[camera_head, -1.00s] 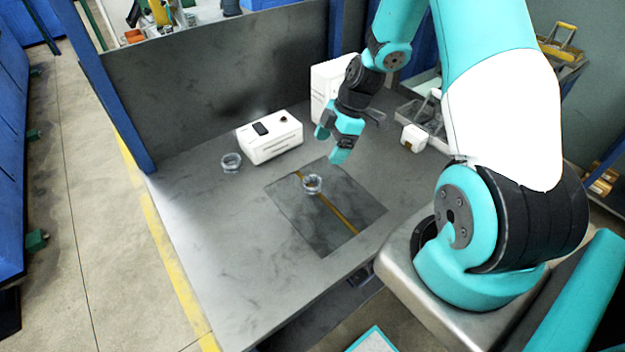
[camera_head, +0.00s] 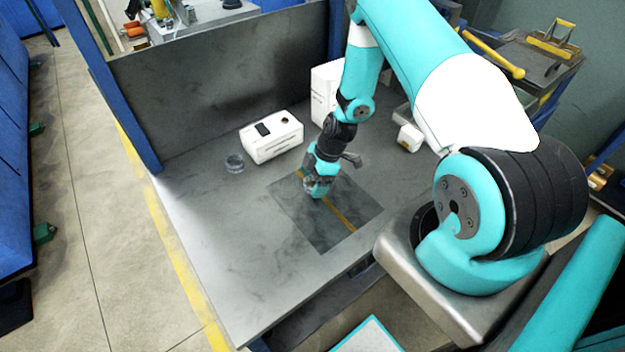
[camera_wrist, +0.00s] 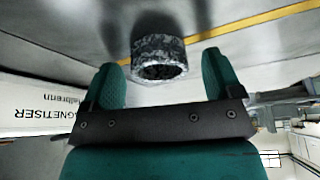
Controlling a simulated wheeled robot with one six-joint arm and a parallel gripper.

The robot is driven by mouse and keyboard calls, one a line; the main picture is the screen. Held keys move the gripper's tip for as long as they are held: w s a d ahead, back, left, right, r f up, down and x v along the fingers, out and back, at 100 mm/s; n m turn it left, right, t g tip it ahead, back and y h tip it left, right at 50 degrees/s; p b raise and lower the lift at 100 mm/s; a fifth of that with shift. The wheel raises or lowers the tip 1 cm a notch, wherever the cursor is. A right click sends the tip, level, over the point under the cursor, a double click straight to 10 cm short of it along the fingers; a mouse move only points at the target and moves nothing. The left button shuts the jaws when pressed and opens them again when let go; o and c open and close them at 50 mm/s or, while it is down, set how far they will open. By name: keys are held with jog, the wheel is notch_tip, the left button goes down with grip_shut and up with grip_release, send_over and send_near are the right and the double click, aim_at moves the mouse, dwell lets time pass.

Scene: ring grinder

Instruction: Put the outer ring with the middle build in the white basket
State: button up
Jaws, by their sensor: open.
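A metal ring (camera_wrist: 160,56) with a mottled grey outer wall stands just beyond my open fingers in the wrist view, centred between them, with no clear contact. My gripper (camera_head: 317,188) is down over the dark mat in the head view and hides most of the ring there. My two teal fingers also show in the wrist view (camera_wrist: 162,80), apart and empty. I cannot tell which ring has the middle build. I cannot make out a white basket with certainty.
The dark mat (camera_head: 315,237) has a yellow stripe. A taller white box (camera_head: 325,88) and a small white block (camera_head: 410,138) stand farther right. The table's front left is clear.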

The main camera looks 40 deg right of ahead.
jog(key=c, duration=1.1)
jog(key=shift+c, duration=0.2)
jog(key=shift+r, duration=0.15)
